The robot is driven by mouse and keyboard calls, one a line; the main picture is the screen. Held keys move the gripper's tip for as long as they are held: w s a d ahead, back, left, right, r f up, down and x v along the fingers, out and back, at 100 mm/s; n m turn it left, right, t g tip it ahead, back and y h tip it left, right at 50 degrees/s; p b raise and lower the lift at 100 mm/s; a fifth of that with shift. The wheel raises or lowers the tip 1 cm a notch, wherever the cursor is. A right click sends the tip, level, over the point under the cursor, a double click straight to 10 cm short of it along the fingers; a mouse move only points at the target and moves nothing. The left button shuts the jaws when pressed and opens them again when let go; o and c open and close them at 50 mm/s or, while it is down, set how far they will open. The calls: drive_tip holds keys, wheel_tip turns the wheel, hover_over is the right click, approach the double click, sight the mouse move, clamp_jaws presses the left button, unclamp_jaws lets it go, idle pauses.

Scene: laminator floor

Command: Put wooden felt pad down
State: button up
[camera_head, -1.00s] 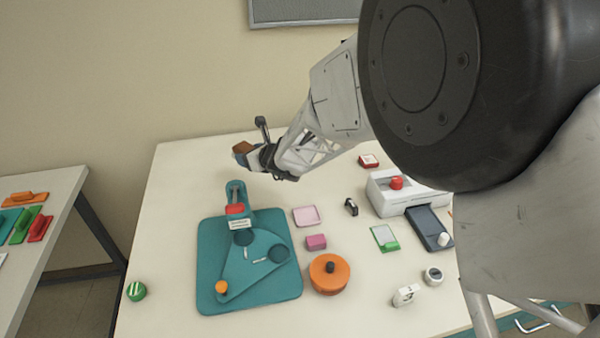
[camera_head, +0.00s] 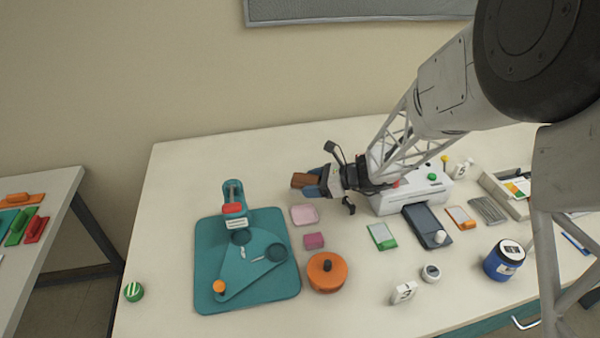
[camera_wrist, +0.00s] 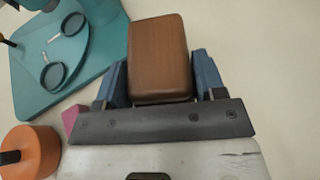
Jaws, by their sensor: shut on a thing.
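The wooden felt pad (camera_head: 302,181) is a brown wooden block with rounded edges. My gripper (camera_head: 322,182) is shut on it, and the block sticks out past the fingertips. In the wrist view the wooden felt pad (camera_wrist: 159,58) sits between the two blue fingers of my gripper (camera_wrist: 160,80). The pad is held above the table, behind the pink tray. Its felt side is not visible.
A teal board (camera_head: 205,270) with a turning plate stands at left. A pink tray (camera_head: 304,214), a pink block (camera_head: 314,241) and an orange round pot (camera_head: 327,273) lie nearby. A white laminator (camera_head: 445,187) stands right. The table's back left is clear.

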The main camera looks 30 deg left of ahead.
drive_tip(key=shift+s+d+f+n+g, duration=0.1)
drive_tip(key=shift+d+n+g, duration=0.25)
drive_tip(key=shift+d, duration=0.55)
drive_tip(key=shift+a, duration=0.1)
drive_tip(key=w+a, duration=0.3)
drive_tip(key=w, duration=0.1)
drive_tip(key=w+a+f, duration=0.1)
drive_tip(key=w+a, duration=0.6)
drive_tip(key=w, duration=0.1)
drive_tip(key=shift+a+f, duration=0.25)
drive_tip(key=shift+a, duration=0.05)
drive_tip(key=shift+f, duration=0.1)
drive_tip(key=shift+f, duration=1.65)
drive_tip(key=shift+f, duration=0.15)
drive_tip(key=o, duration=0.9)
